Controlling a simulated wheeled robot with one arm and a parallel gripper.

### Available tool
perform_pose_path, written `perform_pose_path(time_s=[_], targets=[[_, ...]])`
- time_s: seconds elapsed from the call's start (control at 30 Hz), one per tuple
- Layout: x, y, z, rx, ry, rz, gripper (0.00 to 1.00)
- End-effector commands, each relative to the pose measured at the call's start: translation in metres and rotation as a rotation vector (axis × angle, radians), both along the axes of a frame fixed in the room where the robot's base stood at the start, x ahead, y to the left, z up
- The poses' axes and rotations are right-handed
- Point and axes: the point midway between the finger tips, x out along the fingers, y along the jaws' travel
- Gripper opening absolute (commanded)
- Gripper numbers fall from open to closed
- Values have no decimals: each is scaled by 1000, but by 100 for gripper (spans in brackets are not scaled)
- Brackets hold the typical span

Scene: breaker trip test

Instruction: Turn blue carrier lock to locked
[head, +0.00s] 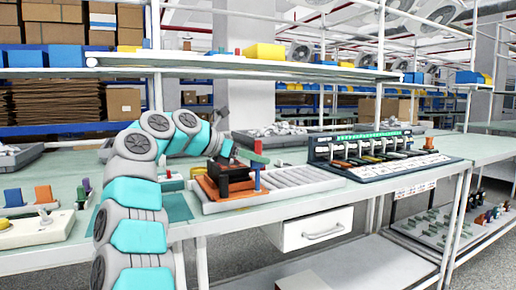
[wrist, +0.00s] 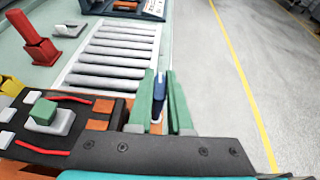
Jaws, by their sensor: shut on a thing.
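The blue carrier lock (wrist: 158,86) shows in the wrist view as a narrow upright blue handle with a pale tip. My gripper (wrist: 160,98) is shut on it, with a green finger on each side. The orange and black carrier (wrist: 102,106) lies beside the gripper, on the left in the wrist view. In the head view my arm reaches down to the carrier (head: 207,188). A small blue upright piece (head: 257,180) shows at its right side. The lock's angle is hard to judge.
A grey roller track (head: 300,176) runs right from the carrier. A red post (wrist: 34,42) stands beyond the carrier. A dark breaker rack (head: 370,152) stands further right on the bench. A white panel with coloured parts (head: 32,230) lies at left. The bench front edge is close.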

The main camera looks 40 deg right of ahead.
Motion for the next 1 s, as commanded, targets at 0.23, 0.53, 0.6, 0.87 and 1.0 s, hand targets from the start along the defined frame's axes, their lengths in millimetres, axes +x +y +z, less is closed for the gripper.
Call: perform_pose_path(time_s=[0.23, 0.53, 0.6, 0.87, 1.0], targets=[[2, 1, 3, -6, 2, -43, 0], [2, 1, 1, -4, 1, -52, 0], [2, 1, 1, -4, 1, -52, 0], [1, 0, 0, -3, 1, -54, 38], [1, 0, 0, -2, 1, -55, 48]])
